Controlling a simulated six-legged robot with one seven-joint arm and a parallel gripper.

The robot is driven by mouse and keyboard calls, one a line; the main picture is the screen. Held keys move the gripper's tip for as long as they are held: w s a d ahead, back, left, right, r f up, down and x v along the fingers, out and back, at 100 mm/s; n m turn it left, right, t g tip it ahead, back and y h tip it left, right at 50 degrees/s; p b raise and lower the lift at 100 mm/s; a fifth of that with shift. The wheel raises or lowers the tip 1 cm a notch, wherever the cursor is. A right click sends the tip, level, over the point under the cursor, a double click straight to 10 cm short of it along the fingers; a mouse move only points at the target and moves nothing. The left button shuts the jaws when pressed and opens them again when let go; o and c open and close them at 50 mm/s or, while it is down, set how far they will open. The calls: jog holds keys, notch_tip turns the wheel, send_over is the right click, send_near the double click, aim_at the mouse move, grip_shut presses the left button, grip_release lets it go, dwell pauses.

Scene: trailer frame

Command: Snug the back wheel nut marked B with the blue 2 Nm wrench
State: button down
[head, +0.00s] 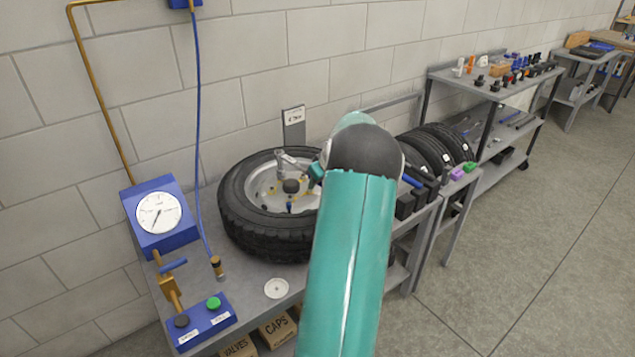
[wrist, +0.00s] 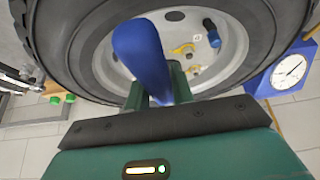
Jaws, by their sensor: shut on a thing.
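A wheel with a black tyre (head: 234,213) and a pale rim lies flat on the grey bench. Yellow pieces and a blue-topped part (head: 290,204) show inside the rim. In the wrist view the rim (wrist: 236,62) holds a yellow piece (wrist: 183,49) and a dark blue part (wrist: 211,33). My gripper (wrist: 160,96) is shut on a blue handle (wrist: 140,52), which I take to be the blue wrench. It is over the wheel. The wrench's working end is hidden, and I cannot read the nut marks. In the head view my arm hides the wheel's right side.
A blue gauge box (head: 160,216) with a hose stands left of the wheel. A blue button box (head: 207,322) and a white disc (head: 276,288) are at the bench front. Spare tyres (head: 425,152) and a shelf of small parts (head: 495,75) are to the right. The floor (head: 540,220) there is clear.

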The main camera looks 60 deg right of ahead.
jog(key=shift+r, duration=0.6)
jog(key=shift+r, duration=0.5)
dwell(0.6)
jog(key=shift+r, duration=2)
jog(key=c, duration=1.9)
grip_release()
jog(key=shift+c, duration=0.2)
grip_shut()
